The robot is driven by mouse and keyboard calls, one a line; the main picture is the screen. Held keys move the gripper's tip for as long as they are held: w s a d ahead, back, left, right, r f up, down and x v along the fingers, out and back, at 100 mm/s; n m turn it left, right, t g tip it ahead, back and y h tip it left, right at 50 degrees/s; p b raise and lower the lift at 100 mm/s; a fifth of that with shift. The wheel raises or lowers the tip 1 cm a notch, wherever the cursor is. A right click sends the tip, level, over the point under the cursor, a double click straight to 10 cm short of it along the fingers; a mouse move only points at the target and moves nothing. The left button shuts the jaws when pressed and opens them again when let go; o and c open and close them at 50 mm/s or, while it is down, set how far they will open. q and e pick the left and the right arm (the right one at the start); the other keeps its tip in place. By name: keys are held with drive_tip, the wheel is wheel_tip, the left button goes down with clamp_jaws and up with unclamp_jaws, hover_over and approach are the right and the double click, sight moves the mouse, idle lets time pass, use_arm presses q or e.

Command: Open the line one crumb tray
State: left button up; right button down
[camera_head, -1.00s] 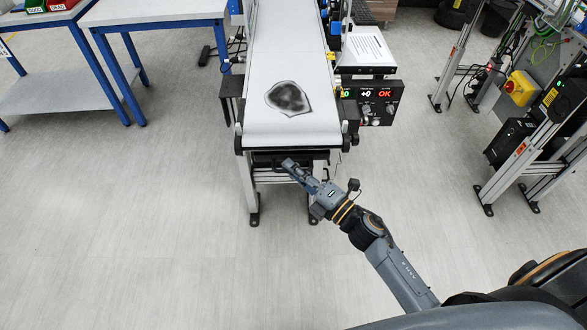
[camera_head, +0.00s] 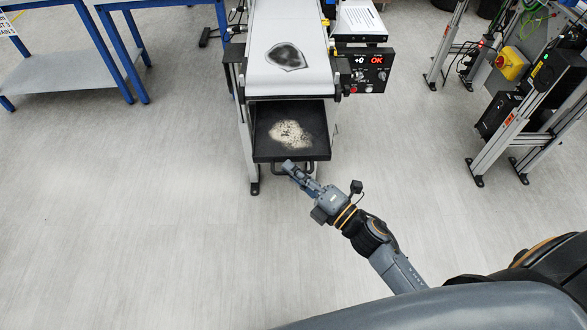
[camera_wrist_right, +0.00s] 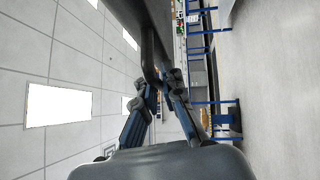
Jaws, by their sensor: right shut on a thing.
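The crumb tray (camera_head: 265,140) is a black drawer under the near end of the conveyor belt (camera_head: 285,75). It is pulled out toward me, with a pale heap of crumbs (camera_head: 291,133) lying in it. My right gripper (camera_head: 289,166) is at the tray's front edge, shut on its handle (camera_head: 307,168). In the right wrist view my gripper's fingers (camera_wrist_right: 162,82) are closed around the dark handle bar (camera_wrist_right: 150,62). My left gripper is in no view.
A control box (camera_head: 362,73) with a red OK display is fixed right of the belt. A dark-patterned piece (camera_head: 286,57) lies on the belt. A blue-legged bench (camera_head: 60,72) stands at left, a machine frame (camera_head: 510,120) at right. The floor between is clear.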

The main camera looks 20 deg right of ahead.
drive_tip(key=c, duration=1.7)
unclamp_jaws()
drive_tip(key=shift+c, duration=0.2)
drive_tip(key=v, duration=1.2)
drive_tip(key=shift+w+d+f, duration=0.1)
drive_tip(key=shift+f, duration=0.05)
drive_tip(key=s+d+f+m+g+h, duration=0.25)
drive_tip(key=f+m, duration=0.25)
drive_tip(key=f, duration=0.6)
drive_tip(key=s+d+f+m+g+h, duration=0.1)
drive_tip(key=s+f+m+g+h, duration=0.3)
drive_tip(key=f, duration=0.8)
drive_tip(key=s+d+f+m+g+h, duration=0.1)
drive_tip(key=f+m+h, duration=0.1)
drive_tip(key=f+m, duration=0.7)
drive_tip(key=s+f+m+g, duration=0.2)
drive_tip(key=s+f+g, duration=0.2)
drive_tip(key=s+f, duration=0.4)
drive_tip(key=s+f+m+g, duration=0.3)
drive_tip(key=s+f, duration=0.5)
drive_tip(key=s, duration=0.5)
drive_tip(key=shift+a+f+g+h, duration=0.4)
drive_tip(key=shift+a+g+h, duration=0.05)
drive_tip(key=shift+g, duration=0.3)
